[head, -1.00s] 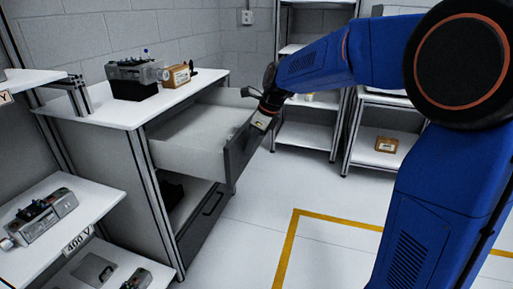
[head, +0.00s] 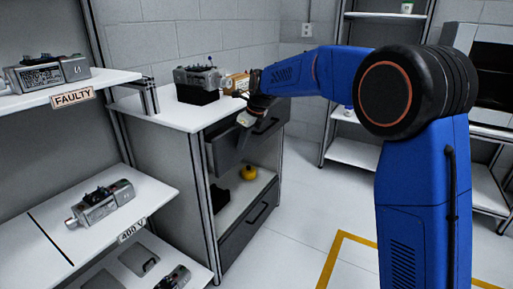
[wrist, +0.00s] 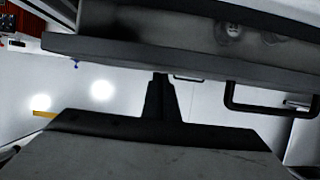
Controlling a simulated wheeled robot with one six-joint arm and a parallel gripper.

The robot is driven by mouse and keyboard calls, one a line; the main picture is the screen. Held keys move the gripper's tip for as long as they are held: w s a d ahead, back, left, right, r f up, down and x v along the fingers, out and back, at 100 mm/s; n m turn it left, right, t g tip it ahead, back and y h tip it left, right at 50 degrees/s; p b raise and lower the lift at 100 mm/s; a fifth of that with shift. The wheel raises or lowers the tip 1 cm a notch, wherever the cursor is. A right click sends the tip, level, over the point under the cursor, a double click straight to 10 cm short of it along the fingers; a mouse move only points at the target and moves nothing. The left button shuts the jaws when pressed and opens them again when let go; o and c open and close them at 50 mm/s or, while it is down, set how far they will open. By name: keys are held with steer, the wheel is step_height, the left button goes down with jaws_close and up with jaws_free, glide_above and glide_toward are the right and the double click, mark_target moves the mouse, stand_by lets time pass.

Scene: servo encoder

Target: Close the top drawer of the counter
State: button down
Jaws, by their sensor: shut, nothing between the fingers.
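The counter (head: 175,117) stands left of centre in the head view, with a white top and grey sides. My gripper (head: 246,117) is shut and empty, at the upper part of the drawer front. Whether it touches the front is unclear. In the wrist view my gripper (wrist: 160,80) points toward a dark panel edge, with a dark bar handle (wrist: 270,108) to the right.
On the counter top are a grey motor unit (head: 197,78) and a brown box (head: 237,82). Below the top drawer, an open bay holds a yellow object (head: 249,172) above a lower drawer (head: 248,222). Shelves labelled FAULTY (head: 73,97) stand left. Floor at right is clear.

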mark_target(232, 138)
steer(key=w+a, duration=0.1)
steer(key=a, duration=0.1)
steer(key=w+a, duration=0.1)
steer(key=a, duration=0.1)
steer(key=shift+w, duration=0.1)
steer(key=shift+w+a+r, duration=0.1)
steer(key=shift+w+a, duration=0.05)
steer(key=shift+r, duration=0.1)
